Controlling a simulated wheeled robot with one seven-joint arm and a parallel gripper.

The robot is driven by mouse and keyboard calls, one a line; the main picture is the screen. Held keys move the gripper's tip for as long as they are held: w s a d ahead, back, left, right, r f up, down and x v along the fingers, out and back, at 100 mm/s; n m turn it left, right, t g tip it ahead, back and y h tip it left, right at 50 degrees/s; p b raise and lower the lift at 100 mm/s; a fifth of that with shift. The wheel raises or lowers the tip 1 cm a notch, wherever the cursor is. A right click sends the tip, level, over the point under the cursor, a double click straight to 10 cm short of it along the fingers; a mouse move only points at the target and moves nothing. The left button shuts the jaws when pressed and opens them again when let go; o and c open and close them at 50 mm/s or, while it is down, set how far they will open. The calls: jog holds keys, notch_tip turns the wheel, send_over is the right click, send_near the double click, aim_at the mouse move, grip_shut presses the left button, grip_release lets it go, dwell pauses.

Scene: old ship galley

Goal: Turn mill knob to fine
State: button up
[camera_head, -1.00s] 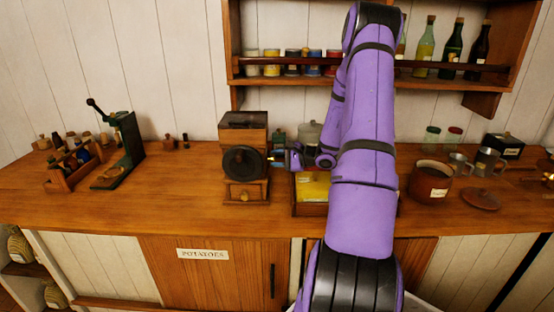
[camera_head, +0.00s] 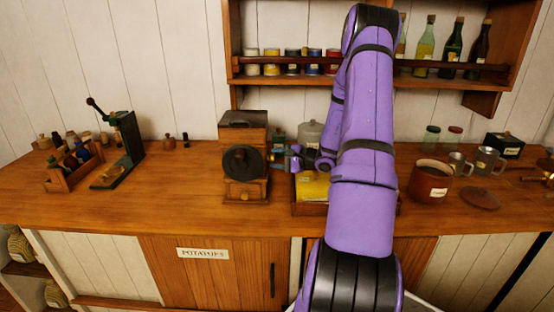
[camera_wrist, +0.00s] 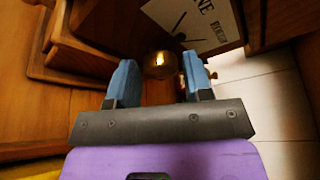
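The mill is a wooden box (camera_head: 244,132) with a black wheel (camera_head: 243,161) on its front. It stands on the counter left of my arm. In the wrist view a round brass knob (camera_wrist: 160,65) sits on the mill's side, below a white label (camera_wrist: 196,20) with a dark pointer line, the letters "NE" and smaller unclear text. My gripper (camera_wrist: 160,65) is open, its two blue fingers on either side of the knob with gaps showing. I cannot tell how deep the knob lies between the tips. In the head view my gripper (camera_head: 283,158) is beside the mill's right side, small and partly hidden.
A tray with a yellow packet (camera_head: 312,185) lies below my gripper. A grey canister (camera_head: 310,134) stands behind it. A brown pot (camera_head: 430,181) and metal mugs stand right of my arm. The counter left of the mill (camera_head: 185,185) is clear.

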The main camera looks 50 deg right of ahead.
jog(key=shift+o, duration=0.8)
jog(key=shift+o, duration=0.3)
notch_tip(320, 180, up, 4)
jog(key=s+a, duration=0.2)
jog(key=s, duration=0.2)
jog(key=s+a, duration=0.3)
jog(key=s, duration=0.2)
jog(key=s+a+r, duration=0.1)
jog(key=s+a, duration=0.2)
jog(key=s, duration=0.1)
jog(key=shift+s+a, duration=0.2)
jog(key=shift+s, duration=0.1)
jog(key=shift+c, duration=0.3)
